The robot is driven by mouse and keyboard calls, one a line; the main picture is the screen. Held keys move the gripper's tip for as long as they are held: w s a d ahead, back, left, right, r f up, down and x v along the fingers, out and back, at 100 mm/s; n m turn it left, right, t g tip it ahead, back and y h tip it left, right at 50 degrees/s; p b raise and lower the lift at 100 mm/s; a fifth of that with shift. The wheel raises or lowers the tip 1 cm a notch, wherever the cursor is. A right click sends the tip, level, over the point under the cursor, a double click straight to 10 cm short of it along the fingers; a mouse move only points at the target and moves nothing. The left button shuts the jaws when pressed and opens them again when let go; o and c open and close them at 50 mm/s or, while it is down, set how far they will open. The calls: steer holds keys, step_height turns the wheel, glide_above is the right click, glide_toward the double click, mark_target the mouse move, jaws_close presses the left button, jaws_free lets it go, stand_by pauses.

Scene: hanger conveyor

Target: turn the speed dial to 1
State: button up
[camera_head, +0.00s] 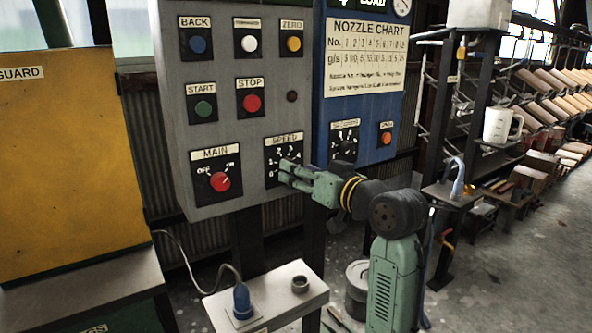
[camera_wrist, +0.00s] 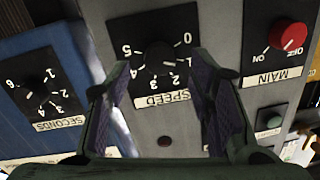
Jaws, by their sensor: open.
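The speed dial (camera_head: 284,153) is a black plate with white numbers on the grey control panel, partly covered by my gripper in the head view. In the wrist view the dial (camera_wrist: 157,52) appears upside down, with a dark knob at its middle, numbers 0 to 5 around it and a SPEED label. My gripper (camera_head: 284,172) is open in front of the dial's lower part. In the wrist view its fingers (camera_wrist: 162,72) stand to either side of the knob, apart from it. How far the tips are from the plate is unclear.
The red MAIN knob (camera_head: 220,181) is left of the dial, with the red STOP button (camera_head: 251,102) above. On the blue panel at right are the SECONDS dial (camera_head: 344,141) and an orange button (camera_head: 386,138). A white box (camera_head: 265,298) stands below.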

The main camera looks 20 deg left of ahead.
steer(key=v, duration=0.9)
steer(key=shift+d, duration=0.25)
steer(key=shift+s, duration=0.15)
